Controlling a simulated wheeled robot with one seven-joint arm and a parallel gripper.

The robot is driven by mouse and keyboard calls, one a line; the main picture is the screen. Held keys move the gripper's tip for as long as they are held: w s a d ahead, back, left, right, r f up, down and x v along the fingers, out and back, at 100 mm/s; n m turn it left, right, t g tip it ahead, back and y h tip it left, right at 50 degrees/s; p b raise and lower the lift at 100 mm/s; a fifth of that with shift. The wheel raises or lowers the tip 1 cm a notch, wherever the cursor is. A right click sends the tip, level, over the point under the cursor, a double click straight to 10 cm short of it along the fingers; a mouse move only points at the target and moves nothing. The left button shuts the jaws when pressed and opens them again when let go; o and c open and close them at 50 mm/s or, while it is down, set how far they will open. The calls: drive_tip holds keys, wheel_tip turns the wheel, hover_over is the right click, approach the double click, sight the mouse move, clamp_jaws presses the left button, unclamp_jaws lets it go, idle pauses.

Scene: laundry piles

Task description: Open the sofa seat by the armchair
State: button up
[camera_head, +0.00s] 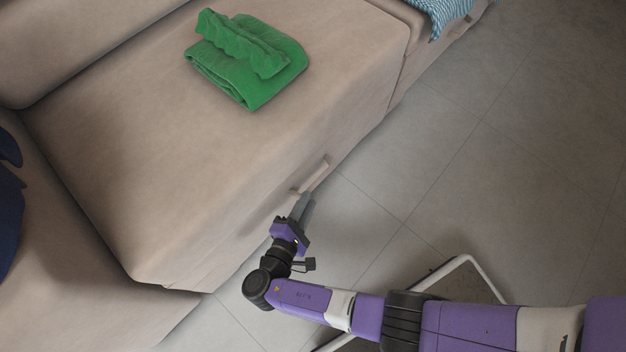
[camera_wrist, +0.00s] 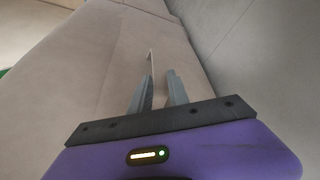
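The seat appears closed. My gripper (camera_head: 305,200) is at the front face, close to the near end of the handle. In the wrist view its two grey fingers (camera_wrist: 159,82) are apart, with nothing visibly held. Contact with the handle cannot be told. No armchair can be clearly identified.
A folded green cloth (camera_head: 247,62) lies on the seat. A dark blue cloth (camera_head: 10,205) is at the left edge, on another beige section. A blue patterned cloth (camera_head: 447,12) is at the top. A white tubular frame (camera_head: 468,262) stands under my arm. Tiled floor (camera_head: 470,130) is clear to the right.

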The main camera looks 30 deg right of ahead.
sight(314, 187)
drive_tip(key=b+x, duration=0.2)
drive_tip(key=x, duration=0.5)
drive_tip(key=shift+w+d, duration=0.25)
drive_tip(key=shift+w, duration=0.1)
drive_tip(key=shift+c, duration=0.2)
clamp_jaws()
idle(1.0)
